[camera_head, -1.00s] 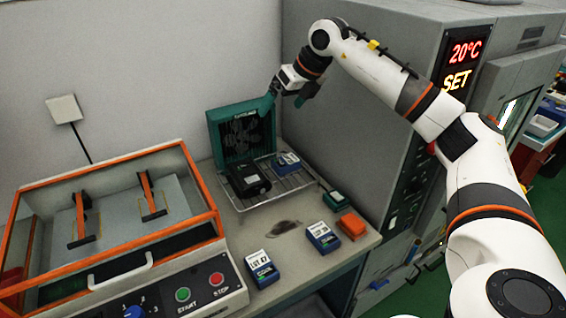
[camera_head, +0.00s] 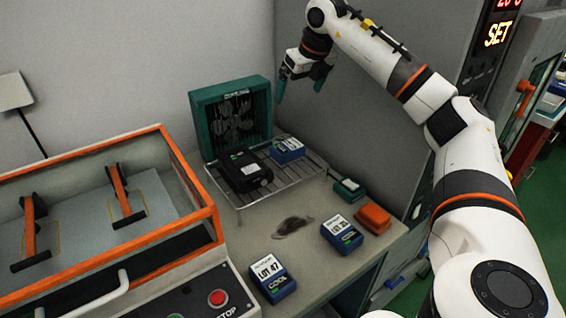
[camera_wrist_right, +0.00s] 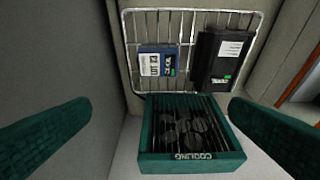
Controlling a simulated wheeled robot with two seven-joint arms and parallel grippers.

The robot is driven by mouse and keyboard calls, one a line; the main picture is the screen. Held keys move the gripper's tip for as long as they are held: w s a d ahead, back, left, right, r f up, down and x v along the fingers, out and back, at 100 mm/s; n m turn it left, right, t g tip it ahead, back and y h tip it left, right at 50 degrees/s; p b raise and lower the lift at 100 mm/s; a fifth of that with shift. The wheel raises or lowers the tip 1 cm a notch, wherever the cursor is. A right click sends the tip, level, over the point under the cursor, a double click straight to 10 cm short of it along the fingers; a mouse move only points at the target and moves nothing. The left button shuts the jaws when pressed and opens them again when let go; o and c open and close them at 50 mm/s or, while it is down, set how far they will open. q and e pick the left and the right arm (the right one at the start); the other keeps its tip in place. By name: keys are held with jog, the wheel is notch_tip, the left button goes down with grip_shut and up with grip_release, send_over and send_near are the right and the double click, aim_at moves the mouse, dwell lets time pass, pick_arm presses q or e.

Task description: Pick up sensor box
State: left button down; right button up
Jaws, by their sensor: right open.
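Several blue boxes with white labels are in view. One blue box (camera_head: 288,149) lies on the wire rack (camera_head: 297,188), beside a black box (camera_head: 244,171). Both show in the right wrist view, the blue one (camera_wrist_right: 157,62) left of the black one (camera_wrist_right: 220,57). Two more blue boxes, LOT 47 (camera_head: 272,279) and another (camera_head: 342,234), lie on the bench. I cannot tell which is the sensor box. My right gripper (camera_head: 300,84) is open and empty, above and behind the rack, fingers pointing down. My left gripper is not in view.
A teal cooling fan unit (camera_head: 206,118) stands at the rack's back edge. An orange-framed chamber (camera_head: 206,222) is at left. A grey cabinet wall (camera_head: 385,125) rises to the right. A small teal box (camera_head: 349,190) and an orange box (camera_head: 373,218) lie right of the rack.

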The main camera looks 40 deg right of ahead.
notch_tip(320, 180, down, 8)
jog(key=b, duration=0.7)
send_over(289, 147)
jog(key=s, duration=0.2)
jog(key=f, duration=0.7)
jog(key=shift+w+a, duration=0.2)
jog(key=shift+a, duration=0.15)
jog(key=x, duration=0.4)
jog(key=shift+d+f+b, duration=0.2)
jog(key=shift+f+b, duration=0.2)
jog(key=shift+f, duration=0.05)
jog(key=shift+w+f, duration=0.1)
jog(key=shift+f, duration=0.2)
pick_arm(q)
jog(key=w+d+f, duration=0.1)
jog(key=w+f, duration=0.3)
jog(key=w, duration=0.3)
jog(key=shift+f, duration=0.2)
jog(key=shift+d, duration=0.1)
pick_arm(e)
jog(key=c, duration=0.9)
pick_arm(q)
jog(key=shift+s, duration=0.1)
pick_arm(e)
jog(key=shift+c, duration=0.6)
